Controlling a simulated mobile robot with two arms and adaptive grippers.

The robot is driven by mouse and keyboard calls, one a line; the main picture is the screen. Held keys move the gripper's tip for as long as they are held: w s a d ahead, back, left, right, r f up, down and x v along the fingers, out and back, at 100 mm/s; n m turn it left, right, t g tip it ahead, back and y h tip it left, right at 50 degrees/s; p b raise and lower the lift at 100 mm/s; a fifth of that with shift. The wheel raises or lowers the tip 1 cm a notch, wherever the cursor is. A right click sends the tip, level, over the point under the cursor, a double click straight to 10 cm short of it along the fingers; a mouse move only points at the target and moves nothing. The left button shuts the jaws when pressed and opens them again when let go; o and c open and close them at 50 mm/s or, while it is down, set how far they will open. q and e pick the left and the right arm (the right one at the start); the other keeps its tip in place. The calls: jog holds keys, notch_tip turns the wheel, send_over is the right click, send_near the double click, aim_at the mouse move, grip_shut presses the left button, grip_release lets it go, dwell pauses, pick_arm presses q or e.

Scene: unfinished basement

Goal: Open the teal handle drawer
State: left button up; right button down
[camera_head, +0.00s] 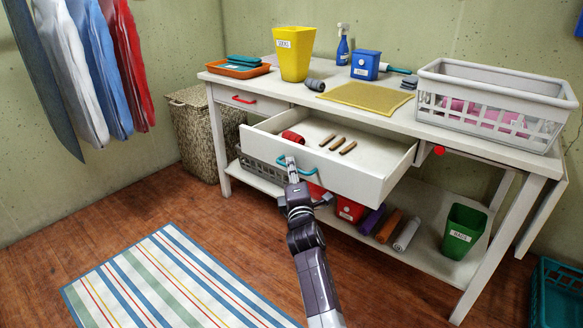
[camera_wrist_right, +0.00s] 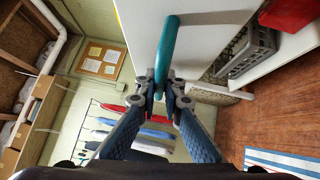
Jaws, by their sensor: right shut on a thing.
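The drawer (camera_head: 345,184) with the teal handle (camera_head: 308,170) is pulled well out from the white table. Inside it lie a red roll (camera_head: 292,137) and several small brown sticks (camera_head: 337,143). My right gripper (camera_head: 291,168) is at the left end of the teal handle. In the right wrist view the gripper (camera_wrist_right: 163,85) is shut on the teal handle (camera_wrist_right: 167,50), with its fingers on either side of the bar. My left gripper is in neither view.
The white table (camera_head: 400,110) carries a yellow bin (camera_head: 294,52), a blue bin (camera_head: 365,65) and a white basket (camera_head: 490,105). Its lower shelf holds rolls and a green bin (camera_head: 463,230). A striped rug (camera_head: 175,280) lies on the floor; a wicker hamper (camera_head: 200,135) stands left.

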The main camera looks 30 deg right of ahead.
jog(key=c, duration=2.3)
grip_release()
jog(key=shift+s, duration=0.1)
jog(key=v, duration=0.7)
jog(key=shift+s+f, duration=0.1)
